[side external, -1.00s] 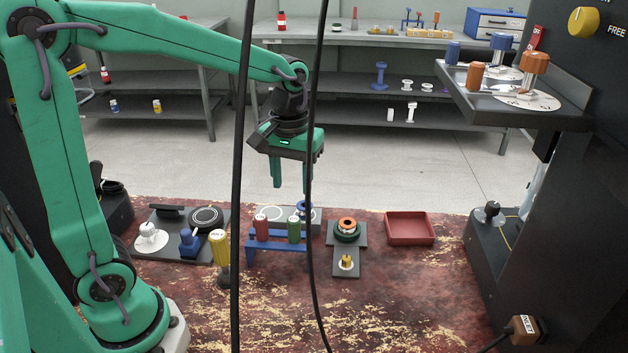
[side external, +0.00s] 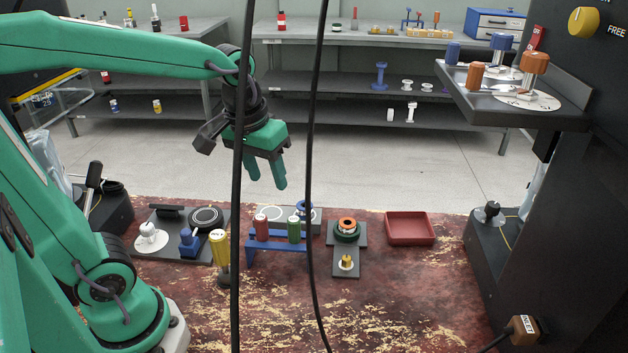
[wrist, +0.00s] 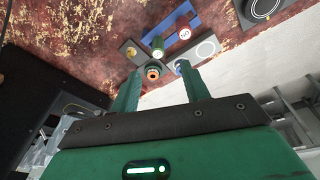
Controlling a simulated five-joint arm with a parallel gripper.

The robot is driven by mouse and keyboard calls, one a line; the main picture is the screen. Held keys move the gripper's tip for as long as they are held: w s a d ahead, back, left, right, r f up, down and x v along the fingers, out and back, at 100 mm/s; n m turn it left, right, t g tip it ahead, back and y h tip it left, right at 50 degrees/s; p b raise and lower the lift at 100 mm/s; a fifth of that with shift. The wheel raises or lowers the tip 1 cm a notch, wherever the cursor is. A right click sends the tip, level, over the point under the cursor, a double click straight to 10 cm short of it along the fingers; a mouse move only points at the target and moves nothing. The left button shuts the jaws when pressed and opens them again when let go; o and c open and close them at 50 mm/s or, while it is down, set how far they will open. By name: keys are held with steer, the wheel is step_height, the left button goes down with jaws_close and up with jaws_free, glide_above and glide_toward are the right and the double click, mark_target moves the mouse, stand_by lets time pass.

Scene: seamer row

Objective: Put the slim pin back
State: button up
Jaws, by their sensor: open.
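A blue rack (side external: 278,243) stands on the worn red bench, holding a red pin (side external: 262,227) and a green pin (side external: 294,229) upright side by side. I cannot tell which is the slim pin. In the wrist view the red pin (wrist: 184,33) has a white cap marked "NO", and the green pin (wrist: 158,45) stands beside it in the rack (wrist: 182,17). My gripper (side external: 267,186) is open and empty, above and behind the rack, touching nothing. Its two fingers (wrist: 162,73) also show apart in the wrist view.
Right of the rack, a grey fixture (side external: 346,267) carries a green and orange ring (side external: 347,227) and a small brass part. A red tray (side external: 410,229) is empty. A yellow-handled tool (side external: 219,246) stands left. Black cables hang in front.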

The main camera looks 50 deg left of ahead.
steer(key=s+r+m+t, duration=0.1)
steer(key=s+m+t, duration=0.2)
steer(key=s, duration=0.4)
steer(key=shift+s+a+m, duration=0.15)
steer(key=shift+s+m, duration=0.15)
